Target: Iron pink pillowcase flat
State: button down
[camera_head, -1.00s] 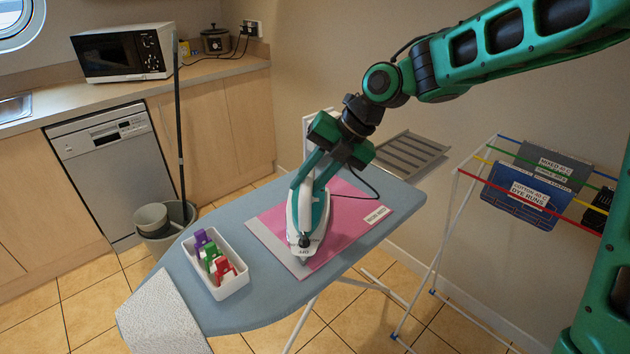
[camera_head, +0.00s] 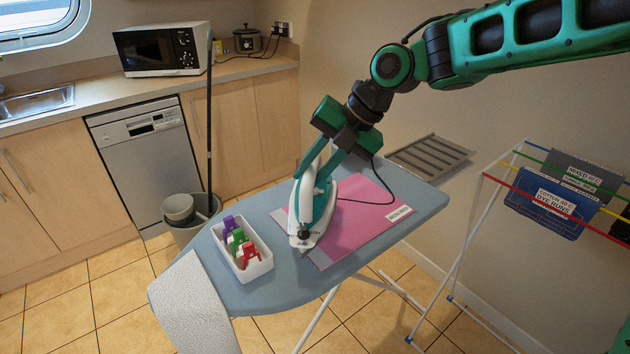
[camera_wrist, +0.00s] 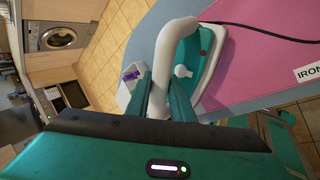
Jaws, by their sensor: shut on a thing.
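The pink pillowcase (camera_head: 365,222) lies flat on the blue-grey ironing board (camera_head: 262,292), with a paler strip along its left edge and a white label (camera_head: 398,214) at its right. The white and teal iron (camera_head: 322,204) rests at the pillowcase's left edge, its tip pointing to the front. My gripper (camera_head: 322,168) is shut on the iron's white handle from above. In the wrist view, the fingers of my gripper (camera_wrist: 157,98) close on the white handle, and the pillowcase (camera_wrist: 260,60) shows to the right. The iron hides part of the pillowcase's left edge.
A white tray (camera_head: 252,270) of purple, green and red pegs stands left of the iron. A textured white cloth (camera_head: 190,305) hangs over the board's left end. A slatted metal rest (camera_head: 430,155) is at the far right. A drying rack (camera_head: 480,215) stands further right.

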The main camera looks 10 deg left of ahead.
jog(key=shift+r, duration=2.25)
